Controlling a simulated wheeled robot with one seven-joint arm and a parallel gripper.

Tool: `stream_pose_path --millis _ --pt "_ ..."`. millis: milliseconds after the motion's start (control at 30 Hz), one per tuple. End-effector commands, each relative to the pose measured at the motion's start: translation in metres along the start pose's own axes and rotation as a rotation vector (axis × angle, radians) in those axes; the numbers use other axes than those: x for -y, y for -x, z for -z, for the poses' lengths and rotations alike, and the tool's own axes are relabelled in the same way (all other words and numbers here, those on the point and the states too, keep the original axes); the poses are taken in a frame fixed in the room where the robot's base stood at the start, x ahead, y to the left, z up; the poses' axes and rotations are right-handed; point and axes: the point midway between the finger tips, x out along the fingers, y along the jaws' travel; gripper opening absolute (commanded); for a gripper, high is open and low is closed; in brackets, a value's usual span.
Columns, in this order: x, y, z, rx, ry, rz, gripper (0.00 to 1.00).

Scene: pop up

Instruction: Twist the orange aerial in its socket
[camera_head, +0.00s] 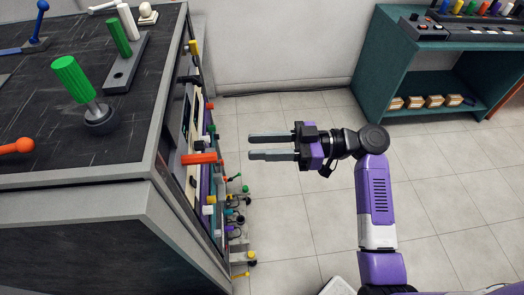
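A thick orange rod (200,158), the likeliest match for the aerial, sticks out to the right from the side panel of the large dark-topped bench. Its socket end against the panel is too small to make out. My gripper (250,147) is to the right of the rod, with its two grey fingers pointing left toward the panel. The fingers are parallel with a gap between them, and nothing is held. A clear gap shows between the fingertips and the rod's free end.
The panel (190,120) carries several coloured knobs and levers. A teal shelf (420,60) stands at the back right. The tiled floor between is clear.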

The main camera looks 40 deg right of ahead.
Motion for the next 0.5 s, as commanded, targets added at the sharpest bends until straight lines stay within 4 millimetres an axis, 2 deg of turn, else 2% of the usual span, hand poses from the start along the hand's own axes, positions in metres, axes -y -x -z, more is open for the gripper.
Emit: stream_pose_path --millis 33,100,267,500 --pt "0.01 0.0 0.0 -0.001 0.034 0.041 0.35" --pt "0.018 0.0 -0.002 0.007 0.074 0.073 0.35" --pt "0.019 -0.006 -0.002 0.009 0.096 0.076 0.35" --pt "0.021 -0.034 -0.002 0.01 0.091 0.075 0.35"
